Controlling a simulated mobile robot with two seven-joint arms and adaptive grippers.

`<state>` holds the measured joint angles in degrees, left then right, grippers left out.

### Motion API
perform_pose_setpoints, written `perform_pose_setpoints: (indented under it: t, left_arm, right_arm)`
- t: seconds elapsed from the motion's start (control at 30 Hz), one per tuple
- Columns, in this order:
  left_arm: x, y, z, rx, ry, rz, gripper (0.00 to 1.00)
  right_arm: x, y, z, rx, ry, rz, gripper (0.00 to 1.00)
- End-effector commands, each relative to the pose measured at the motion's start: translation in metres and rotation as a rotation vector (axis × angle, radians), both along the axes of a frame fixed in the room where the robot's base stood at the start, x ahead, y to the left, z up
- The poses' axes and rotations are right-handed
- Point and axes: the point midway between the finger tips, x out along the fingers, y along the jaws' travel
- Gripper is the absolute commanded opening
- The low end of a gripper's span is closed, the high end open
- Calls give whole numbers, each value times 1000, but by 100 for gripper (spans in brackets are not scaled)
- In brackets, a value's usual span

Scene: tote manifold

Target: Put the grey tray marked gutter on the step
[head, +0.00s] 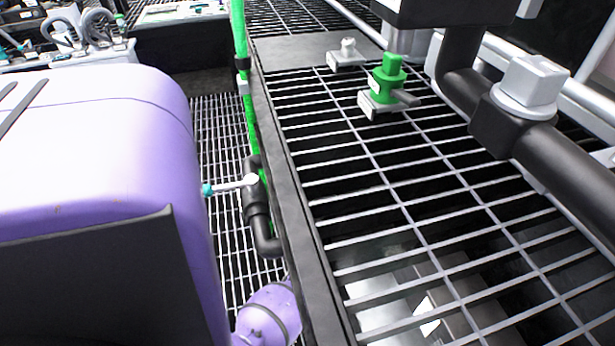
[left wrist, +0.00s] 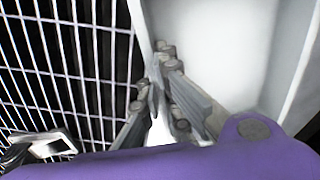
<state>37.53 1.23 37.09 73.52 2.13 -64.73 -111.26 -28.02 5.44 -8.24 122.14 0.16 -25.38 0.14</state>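In the left wrist view a pale grey tray (left wrist: 215,45) fills the upper right, with its near wall running down the middle of the picture. My left gripper (left wrist: 160,85) has its dark fingers close together at this wall and appears shut on its rim. No gutter marking is readable. In the head view neither the left gripper nor the tray can be made out; my large purple arm link covers the left side. My right gripper shows in neither view. I cannot tell for sure which surface is the step; a raised grating (head: 400,170) with a dark edge fills the right side.
A green fitting (head: 388,75) and a grey fitting (head: 346,55) stand on the raised grating. Thick dark pipes (head: 560,150) cross at right. A green vertical pipe (head: 241,50) and a teal-tipped valve handle (head: 230,187) stand beside the grating's left edge. Lower grating (head: 222,130) lies left.

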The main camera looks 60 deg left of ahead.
Motion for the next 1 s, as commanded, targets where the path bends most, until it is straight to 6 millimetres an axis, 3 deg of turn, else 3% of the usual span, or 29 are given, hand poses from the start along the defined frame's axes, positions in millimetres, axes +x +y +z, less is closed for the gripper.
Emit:
perform_pose_setpoints:
  t: [0.07,0.4,0.6,0.87,1.0]
  left_arm:
    - [0,-1,-13,0,1,0,0]
    - [0,0,-13,1,-2,-1,0]
    - [0,0,-13,0,-1,0,23]
    - [0,0,-13,0,-1,0,23]
    - [0,0,-1,1,-3,-1,23]
  right_arm:
    - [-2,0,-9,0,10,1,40]
    - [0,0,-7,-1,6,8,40]
    - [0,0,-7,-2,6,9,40]
    - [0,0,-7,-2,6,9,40]
    - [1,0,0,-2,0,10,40]
